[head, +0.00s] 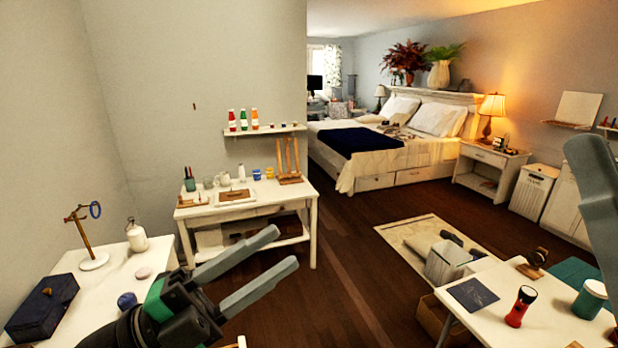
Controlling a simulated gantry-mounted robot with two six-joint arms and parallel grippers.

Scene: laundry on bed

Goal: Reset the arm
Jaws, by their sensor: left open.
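My left gripper (286,252) is in the lower middle of the head view, its two grey fingers apart and pointing up and to the right. Nothing is between the fingers. It is in front of the dark wood floor and the far white desk.
A white table (75,310) at lower left holds a dark blue box (42,307) and a ring stand (92,262). A white table (545,330) at lower right holds a red flashlight (520,307). The bed (425,155) is far back. Open floor (350,270) lies between.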

